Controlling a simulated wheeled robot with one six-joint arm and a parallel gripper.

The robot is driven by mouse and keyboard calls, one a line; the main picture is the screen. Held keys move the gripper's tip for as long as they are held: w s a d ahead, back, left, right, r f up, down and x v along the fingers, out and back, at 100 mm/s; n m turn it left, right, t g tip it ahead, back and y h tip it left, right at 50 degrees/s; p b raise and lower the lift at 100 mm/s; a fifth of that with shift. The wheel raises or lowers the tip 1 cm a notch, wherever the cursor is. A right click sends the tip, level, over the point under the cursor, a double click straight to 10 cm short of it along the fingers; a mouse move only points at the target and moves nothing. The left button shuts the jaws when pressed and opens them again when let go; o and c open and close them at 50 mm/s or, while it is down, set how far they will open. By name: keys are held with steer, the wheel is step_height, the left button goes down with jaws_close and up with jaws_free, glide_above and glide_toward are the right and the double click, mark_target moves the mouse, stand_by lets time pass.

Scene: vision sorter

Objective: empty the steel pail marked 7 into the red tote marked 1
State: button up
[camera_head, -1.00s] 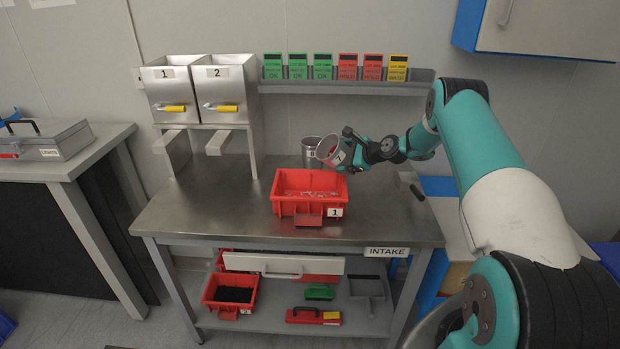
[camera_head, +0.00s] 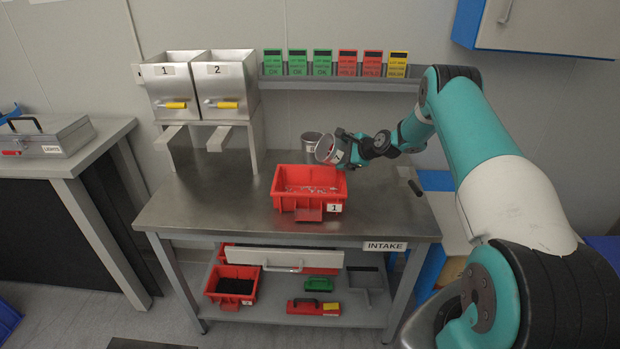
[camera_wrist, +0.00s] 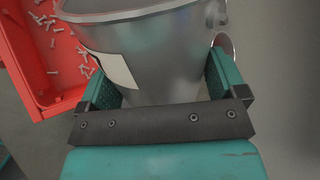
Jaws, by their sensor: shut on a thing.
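The steel pail (camera_head: 322,152) is held by my gripper (camera_head: 347,150) above the back right of the red tote marked 1 (camera_head: 310,205). The pail is tilted, its mouth toward the left; its number is not readable. In the wrist view the pail (camera_wrist: 175,50) fills the space between the two fingers, with a white label on its left side; its inside is hidden there. The tote (camera_wrist: 40,95) shows at the left of the wrist view, with several small pale bolt-like pieces loose on its floor.
A second steel pail (camera_head: 311,141) stands on the bench (camera_head: 220,205) just behind the held one. Two steel hoppers marked 1 (camera_head: 170,90) and 2 (camera_head: 225,90) stand at the back left. The bench's left front is clear. A card rail (camera_head: 330,85) runs along the wall.

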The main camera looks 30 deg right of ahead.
mark_target(329, 153)
steer(key=shift+w+a+n+g+h+p, duration=0.15)
steer(key=shift+n+h+p, duration=0.3)
steer(key=shift+p, duration=0.5)
steer(key=shift+a+n+g+h+p, duration=0.15)
steer(key=shift+n+g+h+p, duration=0.15)
steer(key=shift+h+p, duration=0.45)
steer(key=shift+w+a+f+n+h, duration=0.1)
steer(key=shift+w+a+n+h, duration=0.1)
steer(key=shift+a+n+h, duration=0.45)
stand_by(0.6)
steer(key=shift+w+a+r+n+g+h, duration=0.15)
steer(key=shift+a+r+n+g+h, duration=0.4)
steer(key=shift+a+r+h, duration=0.45)
stand_by(2.0)
steer(key=shift+w+a+r+n+h+b, duration=0.1)
steer(key=shift+a+r+n+h+b, duration=0.2)
steer(key=shift+a+h+b, duration=0.2)
steer(key=shift+w+a+r+n+h+b, duration=0.1)
steer(key=shift+a+r+n+h+b, duration=0.1)
steer(key=shift+a+n+h+b, duration=0.2)
stand_by(1.2)
